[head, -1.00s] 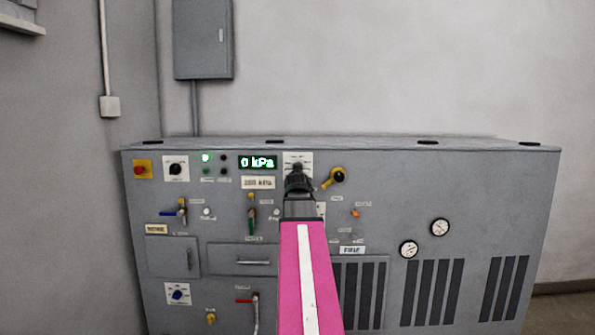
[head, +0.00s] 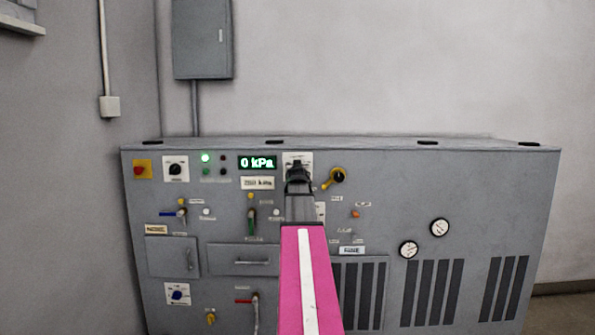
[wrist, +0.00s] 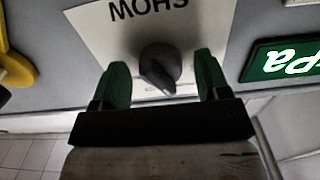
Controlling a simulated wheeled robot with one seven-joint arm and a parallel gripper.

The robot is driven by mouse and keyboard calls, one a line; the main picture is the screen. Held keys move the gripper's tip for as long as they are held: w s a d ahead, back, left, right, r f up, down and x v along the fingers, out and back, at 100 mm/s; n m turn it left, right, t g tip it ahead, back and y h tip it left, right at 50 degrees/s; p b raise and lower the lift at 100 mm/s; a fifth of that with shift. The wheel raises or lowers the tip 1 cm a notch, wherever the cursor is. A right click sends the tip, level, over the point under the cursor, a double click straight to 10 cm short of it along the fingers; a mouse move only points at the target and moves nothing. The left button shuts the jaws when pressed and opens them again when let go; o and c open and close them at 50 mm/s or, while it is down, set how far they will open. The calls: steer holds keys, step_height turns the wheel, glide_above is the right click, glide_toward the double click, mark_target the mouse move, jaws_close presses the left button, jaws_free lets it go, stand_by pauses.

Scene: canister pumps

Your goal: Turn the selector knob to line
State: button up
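A dark round knob (wrist: 160,68) with a raised pointer grip sits on a white plate (wrist: 95,22), whose large lettering shows upside down in the wrist view and reads SHOW. The knob's pointer end is toward the lower part of the wrist view, angled slightly right. My gripper (wrist: 162,76) has its two green fingers on either side of the knob, with a small gap on each side. In the head view my gripper (head: 299,180) covers most of this knob, and the white plate (head: 290,157) shows behind it. The small position marks are not legible.
A lit 0 kPa display (head: 257,162) is left of the plate. A yellow-handled black knob (head: 338,176) is close on its right. Other controls include a black knob (head: 176,169), a red button (head: 140,170) and a blue knob (head: 178,294).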

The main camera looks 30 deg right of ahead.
steer(key=c, duration=0.8)
steer(key=shift+n, duration=0.5)
steer(key=n, duration=0.3)
steer(key=shift+n, duration=2.5)
steer(key=o, duration=0.9)
